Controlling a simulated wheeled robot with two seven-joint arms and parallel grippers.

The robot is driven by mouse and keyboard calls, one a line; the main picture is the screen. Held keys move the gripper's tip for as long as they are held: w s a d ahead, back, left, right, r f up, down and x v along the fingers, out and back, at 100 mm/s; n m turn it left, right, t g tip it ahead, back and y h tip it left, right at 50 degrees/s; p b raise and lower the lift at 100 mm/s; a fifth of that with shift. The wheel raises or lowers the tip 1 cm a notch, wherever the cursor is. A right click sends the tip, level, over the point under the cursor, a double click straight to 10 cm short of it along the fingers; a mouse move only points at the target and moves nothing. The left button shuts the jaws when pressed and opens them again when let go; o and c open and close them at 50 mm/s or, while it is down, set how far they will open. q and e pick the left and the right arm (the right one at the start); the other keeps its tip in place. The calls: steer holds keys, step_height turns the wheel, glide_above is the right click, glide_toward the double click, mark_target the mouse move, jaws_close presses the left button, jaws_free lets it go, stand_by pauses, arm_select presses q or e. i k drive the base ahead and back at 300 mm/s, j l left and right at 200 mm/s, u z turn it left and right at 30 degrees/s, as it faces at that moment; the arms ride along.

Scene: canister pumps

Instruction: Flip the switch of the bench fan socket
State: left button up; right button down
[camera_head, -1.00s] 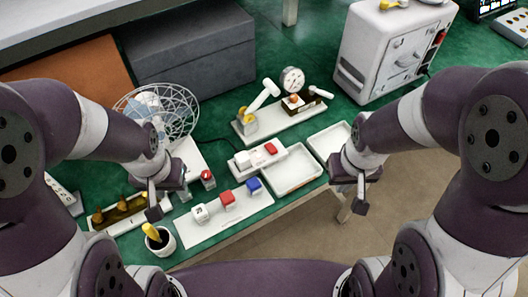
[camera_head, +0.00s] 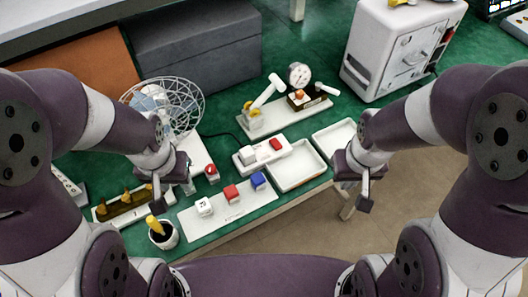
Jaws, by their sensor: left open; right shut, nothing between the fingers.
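The bench fan (camera_head: 163,104), with a round wire cage, stands at the left of the green bench. A dark cable runs from its side toward a white socket block (camera_head: 247,170), which I take as the fan's socket. The block carries a red rocker switch (camera_head: 276,144) and a white plug-like piece (camera_head: 248,155). I cannot tell the rocker's position. My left gripper (camera_head: 172,194) is open and points down in front of the fan, left of the socket. My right gripper (camera_head: 364,192) is shut and empty, right of the socket, beyond the bench's front edge.
A white panel (camera_head: 240,213) with white, red and blue blocks lies in front of the socket. Two white trays (camera_head: 297,182) lie to its right. A gauge stand (camera_head: 262,130) is behind. A cup (camera_head: 165,240) and a rack (camera_head: 120,210) are near my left gripper.

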mark_target(274, 142)
steer(key=i+l+u, duration=0.1)
steer(key=u, duration=0.35)
steer(key=l+u, duration=0.35)
steer(key=u, duration=0.15)
steer(key=i+l+u, duration=0.1)
steer(key=l+u, duration=0.2)
steer(key=u, duration=0.15)
